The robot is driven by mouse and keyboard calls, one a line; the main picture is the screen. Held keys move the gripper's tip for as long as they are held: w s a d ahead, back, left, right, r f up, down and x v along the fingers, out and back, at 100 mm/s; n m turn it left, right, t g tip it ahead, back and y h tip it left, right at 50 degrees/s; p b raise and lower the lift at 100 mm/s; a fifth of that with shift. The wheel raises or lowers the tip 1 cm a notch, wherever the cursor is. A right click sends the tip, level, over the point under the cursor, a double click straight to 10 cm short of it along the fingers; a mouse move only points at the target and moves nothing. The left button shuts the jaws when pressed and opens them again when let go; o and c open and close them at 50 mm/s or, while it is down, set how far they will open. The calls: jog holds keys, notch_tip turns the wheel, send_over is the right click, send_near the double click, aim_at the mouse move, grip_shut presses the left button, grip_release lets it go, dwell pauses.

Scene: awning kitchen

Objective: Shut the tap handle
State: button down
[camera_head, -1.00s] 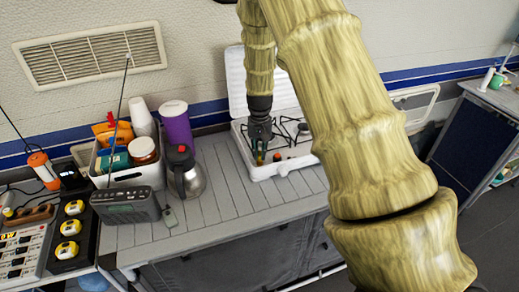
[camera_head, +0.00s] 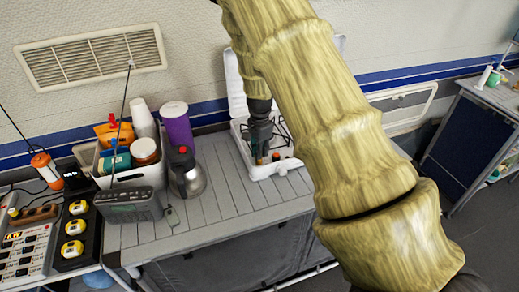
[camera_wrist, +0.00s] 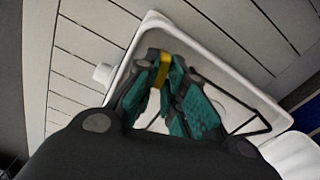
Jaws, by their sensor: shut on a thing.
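A yellow piece (camera_wrist: 161,70), which looks like the tap handle, sits between my fingertips at the inner edge of the white stove. In the wrist view, my gripper (camera_wrist: 164,78) is shut on it with its teal pads. In the head view, my gripper (camera_head: 259,157) reaches down at the front left of the white camping stove (camera_head: 262,172). The handle's base and exact angle are hidden by my fingers. An orange-red knob (camera_head: 276,157) shows just right of my gripper.
A steel kettle (camera_head: 186,174), a purple cup (camera_head: 178,125) and a filled white bin (camera_head: 132,160) stand left of the stove. A grey radio (camera_head: 128,205) is in front of the bin. The slatted counter (camera_head: 215,215) is clear in front. My arm hides the area to the right.

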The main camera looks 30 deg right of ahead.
jog(key=shift+d+r+m+p, duration=0.1)
jog(key=shift+m+p, duration=0.25)
jog(key=shift+m, duration=1.25)
jog(key=c, duration=1.5)
grip_release()
notch_tip(320, 180, up, 12)
